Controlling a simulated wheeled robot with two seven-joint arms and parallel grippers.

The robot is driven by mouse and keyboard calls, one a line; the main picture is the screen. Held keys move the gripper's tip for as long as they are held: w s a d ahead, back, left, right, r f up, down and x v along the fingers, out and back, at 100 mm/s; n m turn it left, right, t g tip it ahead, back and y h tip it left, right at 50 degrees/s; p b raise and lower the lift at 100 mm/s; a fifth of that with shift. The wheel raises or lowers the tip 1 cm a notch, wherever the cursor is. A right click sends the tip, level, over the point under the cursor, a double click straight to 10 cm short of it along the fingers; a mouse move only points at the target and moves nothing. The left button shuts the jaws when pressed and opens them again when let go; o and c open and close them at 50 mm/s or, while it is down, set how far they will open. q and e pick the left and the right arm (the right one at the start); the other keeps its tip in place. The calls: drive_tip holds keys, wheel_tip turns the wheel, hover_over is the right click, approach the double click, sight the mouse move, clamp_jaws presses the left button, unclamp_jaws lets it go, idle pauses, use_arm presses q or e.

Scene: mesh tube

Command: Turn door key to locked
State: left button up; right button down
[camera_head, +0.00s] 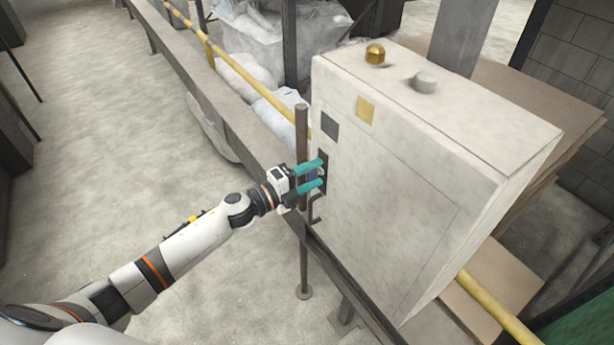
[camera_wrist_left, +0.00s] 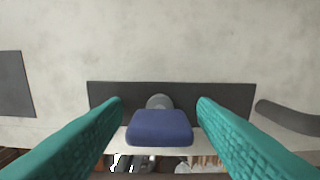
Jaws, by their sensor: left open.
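The door key has a dark blue head (camera_wrist_left: 160,128) on a round grey lock (camera_wrist_left: 158,101), set in a dark plate (camera_wrist_left: 220,96) on the cabinet's side. In the left wrist view the blue head lies between the teal fingers of my left gripper (camera_wrist_left: 159,125), with a gap on each side. In the head view my left gripper (camera_head: 311,178) is at the dark plate on the pale cabinet (camera_head: 400,190), and its fingers mostly cover the key. The left gripper is open. My right gripper is not in view.
A dark handle (camera_head: 316,210) sits just below the lock plate. A thin brown post (camera_head: 302,130) stands close beside the gripper. A yellow rail (camera_head: 490,302) and a grey beam run behind and below the cabinet.

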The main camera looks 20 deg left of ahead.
use_arm(q)
drive_tip(key=b+v, duration=0.4)
drive_tip(key=v, duration=0.8)
drive_tip(key=shift+a, duration=0.1)
